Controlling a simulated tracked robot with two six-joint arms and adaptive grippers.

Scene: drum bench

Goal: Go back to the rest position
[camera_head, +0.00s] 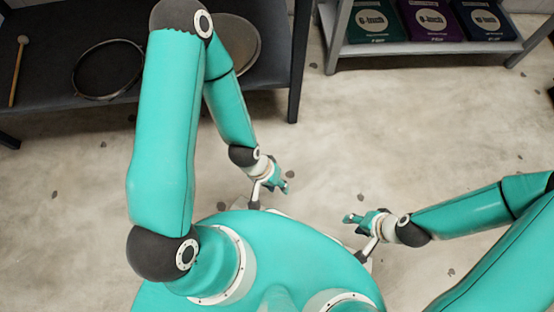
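My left gripper (280,184) hangs over the bare floor close to the front of my own teal body, clear of the dark bench. My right gripper (350,218) is to its right and a little nearer to my body, also over the floor. The two grippers point towards each other with a gap between them. I see nothing held in either one. Their fingers are too small and seen too steeply to tell whether they are open or shut.
A dark bench (55,115) at the upper left bears a wooden mallet (18,70), a round black-rimmed drum (108,69) and another round piece (246,45), partly hidden by my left arm. A grey shelf (425,48) with boxes (432,20) stands upper right. Floor between is clear.

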